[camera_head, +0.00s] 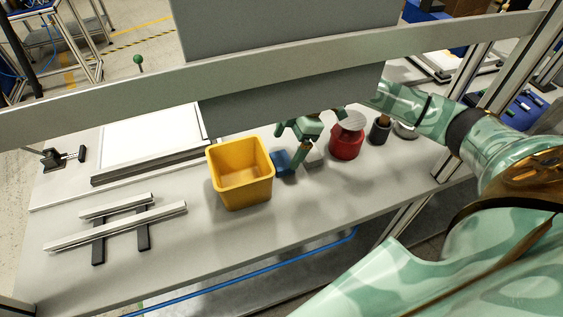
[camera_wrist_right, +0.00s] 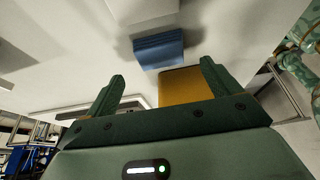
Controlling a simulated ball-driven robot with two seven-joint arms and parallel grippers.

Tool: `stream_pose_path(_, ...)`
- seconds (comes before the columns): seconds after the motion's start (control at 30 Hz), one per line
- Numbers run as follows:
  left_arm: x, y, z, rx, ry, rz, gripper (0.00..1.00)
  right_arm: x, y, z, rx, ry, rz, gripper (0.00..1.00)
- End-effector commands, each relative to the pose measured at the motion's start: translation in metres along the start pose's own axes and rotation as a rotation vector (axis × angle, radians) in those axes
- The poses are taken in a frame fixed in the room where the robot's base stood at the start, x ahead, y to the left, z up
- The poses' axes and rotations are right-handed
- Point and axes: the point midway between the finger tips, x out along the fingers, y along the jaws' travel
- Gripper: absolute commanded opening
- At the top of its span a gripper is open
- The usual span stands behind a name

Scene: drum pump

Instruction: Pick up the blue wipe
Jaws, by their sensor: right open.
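The blue wipe (camera_head: 281,163) is a small blue block-like stack on the grey bench, just right of the yellow bin (camera_head: 240,194). In the right wrist view the blue wipe (camera_wrist_right: 159,48) lies ahead of the fingertips, roughly centred between them, with a gap. My right gripper (camera_head: 290,146) is open and empty, above the bench close to the wipe. Both fingers of the right gripper (camera_wrist_right: 163,72) show apart in the wrist view, with nothing between them but the view of the yellow bin (camera_wrist_right: 186,85) beyond. My left gripper is not in view.
A small pale block (camera_head: 313,158) lies right of the wipe. A red container (camera_head: 346,146) and a dark cup (camera_head: 380,131) stand farther right. A metal crossbar (camera_head: 290,72) spans above the bench. Aluminium rails (camera_head: 118,226) lie at left; the front right bench is clear.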

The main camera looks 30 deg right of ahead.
Motion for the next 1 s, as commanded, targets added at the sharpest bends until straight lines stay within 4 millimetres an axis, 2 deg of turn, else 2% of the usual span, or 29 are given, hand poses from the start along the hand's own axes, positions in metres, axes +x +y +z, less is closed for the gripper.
stream_pose_path(0.2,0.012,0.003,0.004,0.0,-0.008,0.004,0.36,0.039,-0.003,0.002,0.001,0.002,-0.005,0.89)
stream_pose_path(0.3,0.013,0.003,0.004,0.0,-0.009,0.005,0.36,0.045,-0.003,0.002,0.001,0.001,-0.002,0.89)
stream_pose_path(0.47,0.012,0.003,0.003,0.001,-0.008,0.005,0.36,0.043,-0.003,0.001,0.001,0.0,-0.001,0.89)
stream_pose_path(0.63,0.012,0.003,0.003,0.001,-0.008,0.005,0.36,0.043,-0.003,0.001,0.0,0.001,-0.002,0.45)
stream_pose_path(0.67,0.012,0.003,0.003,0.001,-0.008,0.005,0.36,0.043,-0.003,0.001,0.0,0.001,-0.002,0.41)
stream_pose_path(0.9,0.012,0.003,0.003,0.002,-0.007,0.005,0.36,0.043,-0.003,0.001,0.0,0.001,-0.002,0.41)
stream_pose_path(1.0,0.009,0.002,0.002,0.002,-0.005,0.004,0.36,0.036,-0.002,-0.002,-0.001,0.001,0.0,0.41)
